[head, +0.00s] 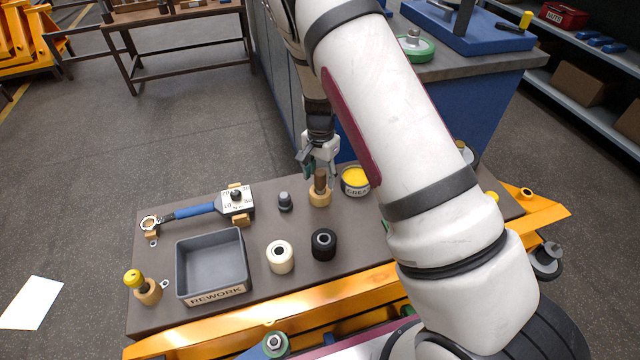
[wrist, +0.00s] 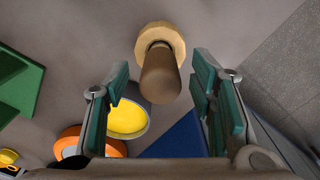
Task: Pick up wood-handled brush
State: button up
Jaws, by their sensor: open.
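The wood-handled brush (head: 320,182) stands upright near the back edge of the grey-brown table, its brown handle up in a round light-wood holder (head: 320,199). Its bristles are not visible. My gripper (head: 319,168) is open just above and behind the handle. In the wrist view, the handle (wrist: 160,78) rises toward the camera between the two teal fingers of my gripper (wrist: 161,85), with a gap on each side. The holder's ring (wrist: 160,37) shows beyond it. I see no contact between fingers and handle.
A yellow-topped grease can (head: 355,181) stands close to the brush's right, also in the wrist view (wrist: 128,118). A dark grey knob-like part (head: 285,202) is to the left. White (head: 280,257) and black (head: 323,244) rollers are in front, near a grey REWORK tray (head: 212,232).

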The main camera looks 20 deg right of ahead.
jog(key=shift+r, duration=0.1)
grip_shut()
notch_tip(320, 180, up, 10)
jog(key=shift+p, duration=0.75)
